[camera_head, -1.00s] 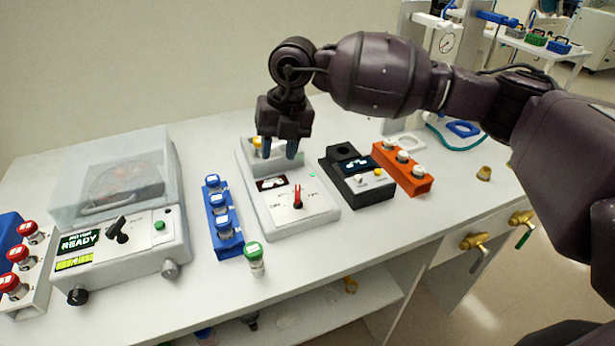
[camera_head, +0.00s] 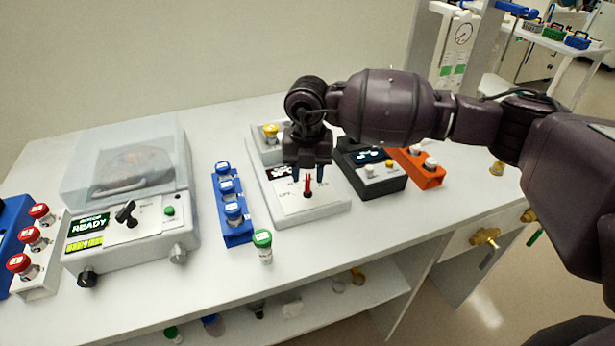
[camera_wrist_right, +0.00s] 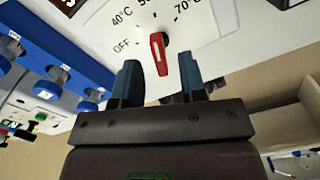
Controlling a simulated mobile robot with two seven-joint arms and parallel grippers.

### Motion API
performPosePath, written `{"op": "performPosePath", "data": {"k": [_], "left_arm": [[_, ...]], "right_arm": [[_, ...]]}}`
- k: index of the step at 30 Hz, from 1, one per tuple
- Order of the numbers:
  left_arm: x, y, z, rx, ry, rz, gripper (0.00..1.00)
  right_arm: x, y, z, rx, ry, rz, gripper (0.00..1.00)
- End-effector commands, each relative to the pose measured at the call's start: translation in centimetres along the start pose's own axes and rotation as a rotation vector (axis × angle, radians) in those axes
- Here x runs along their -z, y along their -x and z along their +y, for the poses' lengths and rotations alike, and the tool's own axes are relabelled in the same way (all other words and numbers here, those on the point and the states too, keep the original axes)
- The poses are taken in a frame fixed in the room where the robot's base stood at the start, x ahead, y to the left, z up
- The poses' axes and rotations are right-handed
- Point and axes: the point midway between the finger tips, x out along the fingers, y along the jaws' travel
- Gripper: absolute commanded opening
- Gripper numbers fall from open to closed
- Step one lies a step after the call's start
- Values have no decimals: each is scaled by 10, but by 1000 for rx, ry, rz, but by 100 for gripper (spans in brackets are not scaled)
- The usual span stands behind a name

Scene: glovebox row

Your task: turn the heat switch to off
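The heat switch is a red lever (camera_head: 307,185) on a white dial plate on the front of a grey-white heater unit (camera_head: 330,207). In the right wrist view the red lever (camera_wrist_right: 158,52) lies roughly upright in the picture, toward a partly cut-off label beginning with 5. OFF and 40°C are left of it, 70°C is right. My right gripper (camera_head: 308,178) is above the dial, pointing down. Its two blue fingertips (camera_wrist_right: 160,64) are open, on either side of the lever; I cannot tell whether they touch it. My left gripper is not in view.
A blue rack (camera_head: 236,238) with vials and a green-capped vial (camera_head: 264,250) stand left of the heater. A black device (camera_head: 378,187) and an orange rack (camera_head: 428,180) stand right. A lidded centrifuge (camera_head: 150,235) is further left. The front table strip is mostly clear.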

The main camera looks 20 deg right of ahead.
Motion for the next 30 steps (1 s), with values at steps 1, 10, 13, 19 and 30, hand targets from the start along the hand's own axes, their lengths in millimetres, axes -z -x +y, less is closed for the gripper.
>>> {"op": "performPosePath", "data": {"k": [1, 10, 13, 19, 30], "left_arm": [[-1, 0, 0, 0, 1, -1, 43], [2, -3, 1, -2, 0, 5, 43], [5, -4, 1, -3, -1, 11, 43], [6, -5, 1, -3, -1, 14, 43], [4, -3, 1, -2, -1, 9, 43]], "right_arm": [[0, -6, 0, 1, 0, 1, 38], [0, -16, 0, -1, 0, -1, 38], [0, -16, 0, -1, 0, -1, 38], [0, -16, 0, -1, 1, -1, 20], [0, -16, 0, 0, 8, -1, 0]]}}
